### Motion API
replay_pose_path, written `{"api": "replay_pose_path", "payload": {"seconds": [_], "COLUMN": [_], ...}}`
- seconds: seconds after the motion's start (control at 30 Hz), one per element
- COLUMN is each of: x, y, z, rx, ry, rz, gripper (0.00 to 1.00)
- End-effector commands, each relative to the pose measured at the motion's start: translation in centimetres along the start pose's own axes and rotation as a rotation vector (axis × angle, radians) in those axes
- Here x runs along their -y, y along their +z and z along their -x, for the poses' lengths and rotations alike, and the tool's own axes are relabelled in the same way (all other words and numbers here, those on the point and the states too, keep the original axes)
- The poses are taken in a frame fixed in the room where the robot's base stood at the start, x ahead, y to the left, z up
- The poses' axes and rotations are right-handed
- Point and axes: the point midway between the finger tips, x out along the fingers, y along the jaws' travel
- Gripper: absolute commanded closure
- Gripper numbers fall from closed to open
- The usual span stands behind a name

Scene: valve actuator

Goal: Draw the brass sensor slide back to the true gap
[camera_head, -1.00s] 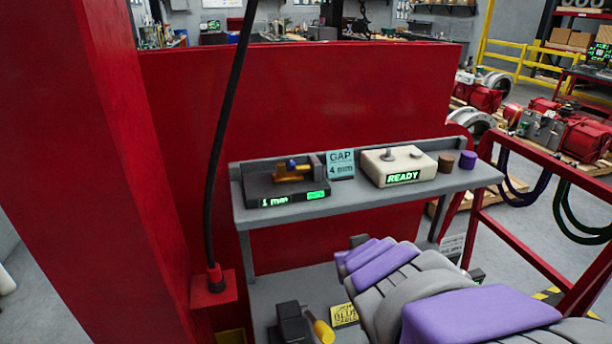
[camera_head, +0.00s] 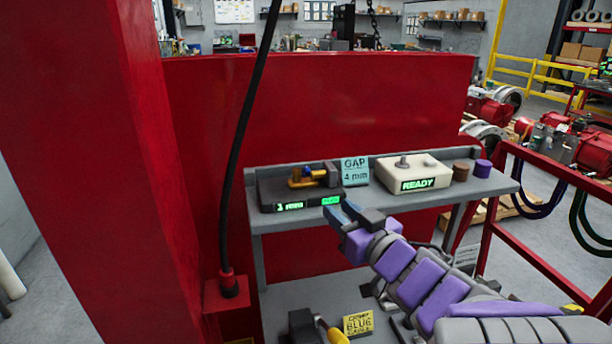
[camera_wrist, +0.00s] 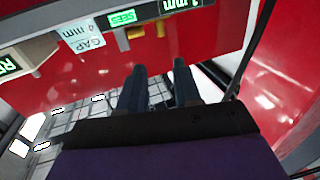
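The brass sensor slide (camera_head: 308,180) sits on a dark gauge block (camera_head: 270,198) on the grey shelf in the head view. The block's green displays read 1 mm, with a second small readout to the right. In the wrist view the brass part (camera_wrist: 136,32) shows near the top, beside a green display reading SEES (camera_wrist: 123,18). A card (camera_head: 355,172) beside the block reads GAP 4 mm. My gripper (camera_head: 340,213) is in front of and below the shelf's front edge, apart from the slide. In the wrist view its two fingers (camera_wrist: 158,75) are parted with nothing between them.
A cream box (camera_head: 413,172) with a READY display stands right of the card, then a brown cap (camera_head: 461,171) and a purple cap (camera_head: 483,168). A black cable (camera_head: 242,130) hangs at left down to a red box. A red panel stands behind the shelf (camera_head: 440,200).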

Motion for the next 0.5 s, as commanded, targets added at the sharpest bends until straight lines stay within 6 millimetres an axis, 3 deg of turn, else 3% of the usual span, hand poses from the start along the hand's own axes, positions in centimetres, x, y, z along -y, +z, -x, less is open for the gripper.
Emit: {"api": "replay_pose_path", "payload": {"seconds": [0.5], "x": [0.2], "y": [-0.3], "z": [-5.7], "rx": [0.007], "ry": [0.001], "rz": [0.004], "gripper": [0.67]}}
